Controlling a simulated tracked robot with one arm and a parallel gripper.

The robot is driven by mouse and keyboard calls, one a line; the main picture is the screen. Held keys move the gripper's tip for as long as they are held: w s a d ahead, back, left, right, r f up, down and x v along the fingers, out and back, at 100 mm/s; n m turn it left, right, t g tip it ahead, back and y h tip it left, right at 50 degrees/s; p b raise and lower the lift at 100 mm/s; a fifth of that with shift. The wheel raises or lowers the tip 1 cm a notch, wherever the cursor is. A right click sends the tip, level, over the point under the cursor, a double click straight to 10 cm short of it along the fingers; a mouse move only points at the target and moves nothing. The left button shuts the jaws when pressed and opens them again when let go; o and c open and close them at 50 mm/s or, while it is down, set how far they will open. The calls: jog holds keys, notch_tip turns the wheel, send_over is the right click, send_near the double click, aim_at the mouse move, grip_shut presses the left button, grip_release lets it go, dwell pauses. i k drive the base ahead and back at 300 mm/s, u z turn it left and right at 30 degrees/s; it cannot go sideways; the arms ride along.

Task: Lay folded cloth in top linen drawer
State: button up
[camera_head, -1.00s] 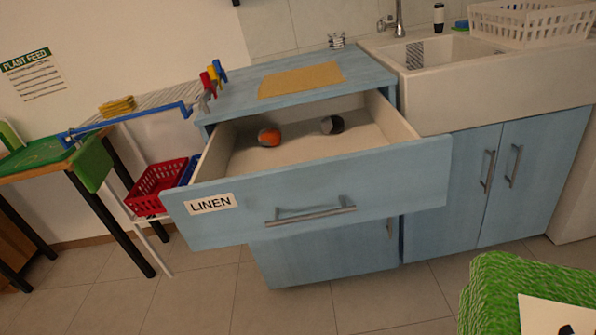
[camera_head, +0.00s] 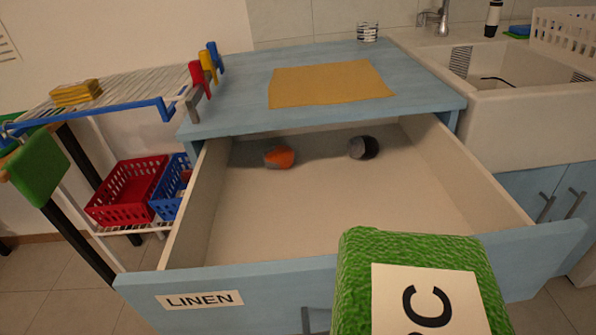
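The linen drawer (camera_head: 350,295), blue with a "LINEN" label, is pulled wide open under the blue counter. Inside its pale tray lie an orange-and-grey roundish item (camera_head: 280,157) and a dark-and-grey one (camera_head: 363,148), both near the back; the front of the tray is bare. A thick green, towel-textured block (camera_head: 365,258) that looks like the folded cloth is close to the camera at the bottom right. It bears a white label with black letters, partly cut off, and covers part of the drawer front. My gripper is not visible, so its hold on the cloth is hidden.
A flat yellow cloth (camera_head: 328,84) lies on the counter (camera_head: 240,103). Left are a wire rack (camera_head: 130,92) with a small yellow stack (camera_head: 76,93), coloured clips (camera_head: 207,63), and red (camera_head: 128,188) and blue (camera_head: 170,186) baskets. A white sink (camera_head: 520,118) stands right.

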aim_at(308, 241)
jog(key=z, duration=0.1)
jog(key=i, duration=0.85)
jog(key=z, duration=0.45)
